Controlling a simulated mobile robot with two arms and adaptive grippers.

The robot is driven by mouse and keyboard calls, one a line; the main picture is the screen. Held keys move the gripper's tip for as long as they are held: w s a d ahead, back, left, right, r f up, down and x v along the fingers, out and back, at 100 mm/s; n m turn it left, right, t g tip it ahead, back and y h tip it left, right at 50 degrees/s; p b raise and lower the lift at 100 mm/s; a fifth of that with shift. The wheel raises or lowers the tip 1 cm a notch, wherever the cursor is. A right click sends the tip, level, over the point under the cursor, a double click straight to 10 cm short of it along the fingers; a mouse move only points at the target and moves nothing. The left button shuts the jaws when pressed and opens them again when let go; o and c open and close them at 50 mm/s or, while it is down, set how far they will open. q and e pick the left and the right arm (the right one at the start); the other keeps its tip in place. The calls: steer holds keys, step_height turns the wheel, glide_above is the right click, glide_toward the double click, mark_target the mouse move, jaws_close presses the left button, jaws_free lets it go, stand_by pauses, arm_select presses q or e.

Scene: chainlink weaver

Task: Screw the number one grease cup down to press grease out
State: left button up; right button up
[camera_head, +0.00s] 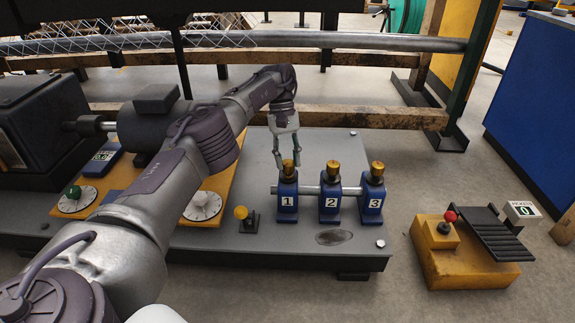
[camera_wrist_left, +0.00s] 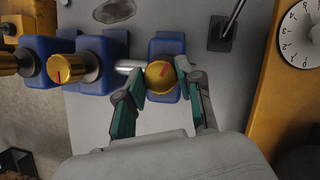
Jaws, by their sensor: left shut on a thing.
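The number one grease cup is a brass knurled cap (camera_head: 288,168) on a blue block labelled 1 (camera_head: 287,203), leftmost of three in the head view. My left gripper (camera_head: 287,166) comes down on it from above. In the left wrist view the fingers (camera_wrist_left: 162,78) are shut on the brass cap (camera_wrist_left: 161,75) from both sides, and a red mark shows on its top. Cup two (camera_head: 333,170) and cup three (camera_head: 377,171) stand to the right on their own blue blocks. My right gripper is not in view.
A pipe (camera_head: 311,190) joins the blocks on the grey base plate (camera_head: 262,262). A yellow-knobbed lever (camera_head: 242,213) stands just left of block one. White dials (camera_head: 203,206) lie further left. A yellow pedestal with a red-knobbed lever (camera_head: 449,216) stands at right. A rail and mesh cross behind.

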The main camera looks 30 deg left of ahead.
mark_target(287, 161)
arm_select(q)
steer(key=shift+a+m, duration=0.1)
steer(key=shift+m, duration=0.3)
steer(key=shift+b, duration=0.3)
steer(key=o, duration=1.2)
steer(key=shift+c, duration=0.2)
steer(key=shift+r, duration=0.25)
step_height(287, 161, up, 10)
steer(key=shift+f, duration=0.25)
